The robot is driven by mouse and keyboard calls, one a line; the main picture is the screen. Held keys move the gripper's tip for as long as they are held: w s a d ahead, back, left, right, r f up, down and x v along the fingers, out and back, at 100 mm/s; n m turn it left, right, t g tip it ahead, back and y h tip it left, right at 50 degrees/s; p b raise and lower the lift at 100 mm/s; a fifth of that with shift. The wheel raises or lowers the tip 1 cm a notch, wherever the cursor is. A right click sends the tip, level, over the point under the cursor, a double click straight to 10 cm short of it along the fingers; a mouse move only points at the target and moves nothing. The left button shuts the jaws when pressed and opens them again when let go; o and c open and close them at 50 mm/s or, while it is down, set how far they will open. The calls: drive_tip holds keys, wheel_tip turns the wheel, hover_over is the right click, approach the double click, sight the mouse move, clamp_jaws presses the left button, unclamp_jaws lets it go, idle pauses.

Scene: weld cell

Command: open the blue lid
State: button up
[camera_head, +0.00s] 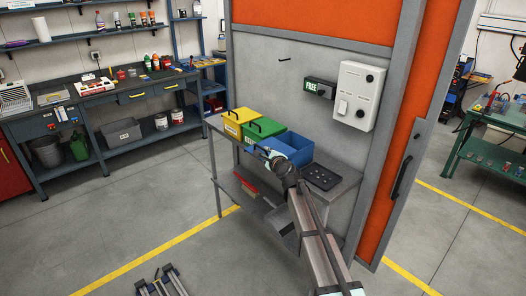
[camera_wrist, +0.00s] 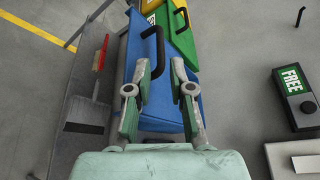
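The blue box (camera_head: 298,150) stands at the right end of a row of lidded boxes on a grey side table. Its blue lid (camera_wrist: 185,108) carries a black handle (camera_wrist: 153,43), seen in the wrist view. Whether the lid lies fully shut is not clear, as my gripper and arm cover part of it. My gripper (camera_wrist: 161,66) is open, its two fingers spread to either side of the near end of the handle. In the head view my gripper (camera_head: 266,152) is over the front of the blue box. Contact with the handle cannot be told.
A green box (camera_head: 256,131) and a yellow box (camera_head: 232,121), both with handled lids, stand left of the blue one. A dark pad (camera_head: 321,177) lies on the table to the right. A "FREE" sign (camera_head: 320,88) and a white control box (camera_head: 358,96) are on the wall behind.

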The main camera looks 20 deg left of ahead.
drive_tip(key=v, duration=0.4)
drive_tip(key=shift+s+d+r, duration=0.1)
drive_tip(key=shift+s+d, duration=0.1)
drive_tip(key=shift+s, duration=0.05)
